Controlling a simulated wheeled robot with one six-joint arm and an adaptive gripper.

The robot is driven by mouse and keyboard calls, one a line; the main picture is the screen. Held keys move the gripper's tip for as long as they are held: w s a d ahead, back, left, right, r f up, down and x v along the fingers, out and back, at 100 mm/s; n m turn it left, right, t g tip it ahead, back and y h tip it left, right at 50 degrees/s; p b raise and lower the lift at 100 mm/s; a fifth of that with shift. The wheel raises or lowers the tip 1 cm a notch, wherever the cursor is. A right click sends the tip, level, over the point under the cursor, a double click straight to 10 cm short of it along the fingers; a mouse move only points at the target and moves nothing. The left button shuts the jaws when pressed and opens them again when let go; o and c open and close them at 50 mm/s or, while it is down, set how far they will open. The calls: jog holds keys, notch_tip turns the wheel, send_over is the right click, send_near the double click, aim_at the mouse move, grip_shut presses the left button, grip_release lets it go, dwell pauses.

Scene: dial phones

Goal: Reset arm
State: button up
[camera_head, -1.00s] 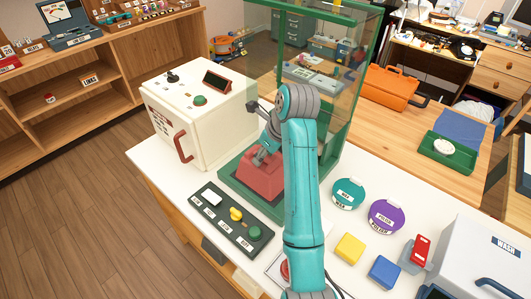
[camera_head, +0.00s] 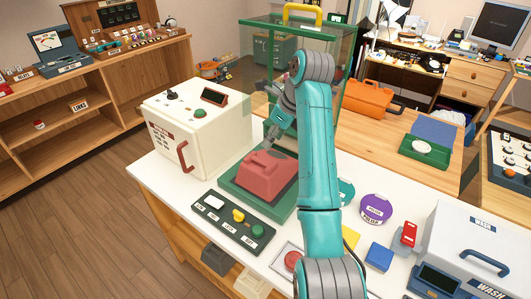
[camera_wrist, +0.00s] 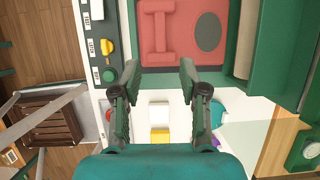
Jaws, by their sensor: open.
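My teal arm reaches up over the white table, and my gripper (camera_head: 276,128) hangs above the far side of the red box-like phone (camera_head: 264,176). In the wrist view my gripper (camera_wrist: 160,78) is open, with its two dark green fingers apart and nothing between them. The red phone (camera_wrist: 170,30) lies beyond the fingertips there, on its green base (camera_head: 232,187). A glass case (camera_head: 330,80) with a green frame and yellow handle stands behind it. My arm hides part of the case and of the teal round pad.
A cream box (camera_head: 195,128) with a red handle stands left of the phone. A dark button panel (camera_head: 235,222) lies in front. A purple pad (camera_head: 376,208), a blue block (camera_head: 379,257) and a white washing box (camera_head: 470,255) are at right. An orange case (camera_head: 371,96) sits behind.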

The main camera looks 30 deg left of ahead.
jog(key=shift+d+r, duration=0.3)
jog(key=shift+r, duration=0.35)
